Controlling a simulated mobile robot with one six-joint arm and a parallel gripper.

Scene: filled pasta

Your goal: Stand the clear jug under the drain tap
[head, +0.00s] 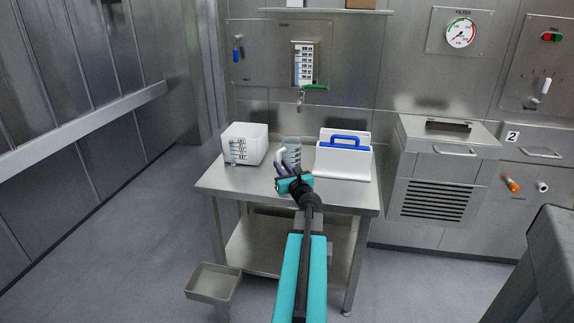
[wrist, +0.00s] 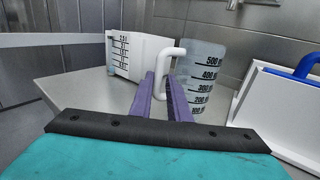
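The clear jug (head: 291,151) stands upright on the steel table, between the white container and the white caddy. In the wrist view the jug (wrist: 206,72) shows dark volume marks, and its white handle (wrist: 166,54) points left. My gripper (head: 285,173) is at the jug's front left. In the wrist view its purple fingers (wrist: 164,80) lie closely on both sides of the handle's lower part and look shut on it. The drain tap (head: 301,98) with a green lever (head: 315,87) sticks out of the wall above and behind the jug. The space under the tap is partly hidden.
The white graduated container (head: 245,144) stands left of the jug. The white caddy (head: 343,160) with a blue handle is at the right. The steel table's (head: 235,182) front left is clear. A small tray (head: 213,283) sits low in front. A steel cabinet (head: 445,180) stands right.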

